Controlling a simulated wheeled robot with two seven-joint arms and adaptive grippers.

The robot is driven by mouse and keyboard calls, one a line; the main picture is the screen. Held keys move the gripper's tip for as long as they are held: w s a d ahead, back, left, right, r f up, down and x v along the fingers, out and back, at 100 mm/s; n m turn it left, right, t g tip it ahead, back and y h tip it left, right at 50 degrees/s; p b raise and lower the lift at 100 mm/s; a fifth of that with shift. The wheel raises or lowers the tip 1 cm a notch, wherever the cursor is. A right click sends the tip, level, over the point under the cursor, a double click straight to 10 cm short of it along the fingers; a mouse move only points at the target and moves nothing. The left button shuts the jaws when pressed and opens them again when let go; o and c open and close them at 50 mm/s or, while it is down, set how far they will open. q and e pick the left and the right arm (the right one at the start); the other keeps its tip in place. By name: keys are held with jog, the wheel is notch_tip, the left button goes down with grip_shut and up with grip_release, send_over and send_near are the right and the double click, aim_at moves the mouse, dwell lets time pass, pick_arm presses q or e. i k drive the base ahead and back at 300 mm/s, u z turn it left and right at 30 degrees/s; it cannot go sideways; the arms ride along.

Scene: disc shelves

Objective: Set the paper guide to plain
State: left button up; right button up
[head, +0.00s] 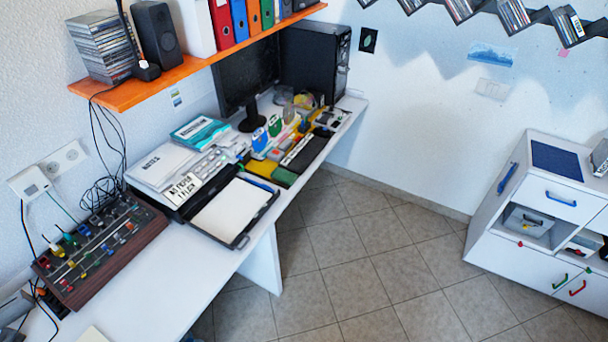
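A dark printer-like device (174,212) with a light top stands on the white desk. Neither of my grippers is in view.
A mixer-like panel (100,255) with coloured knobs and cables sits left of the device. Books (200,132), a monitor (247,72) and small coloured items crowd the desk behind. An orange shelf (130,93) hangs above. The tiled floor (370,260) is clear up to a white cabinet (545,215).

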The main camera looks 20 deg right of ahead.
aim_at(263, 185)
jog(key=z, duration=0.2)
jog(key=i, duration=0.75)
jog(key=u, duration=0.5)
jog(key=i, duration=0.5)
jog(key=u, duration=0.45)
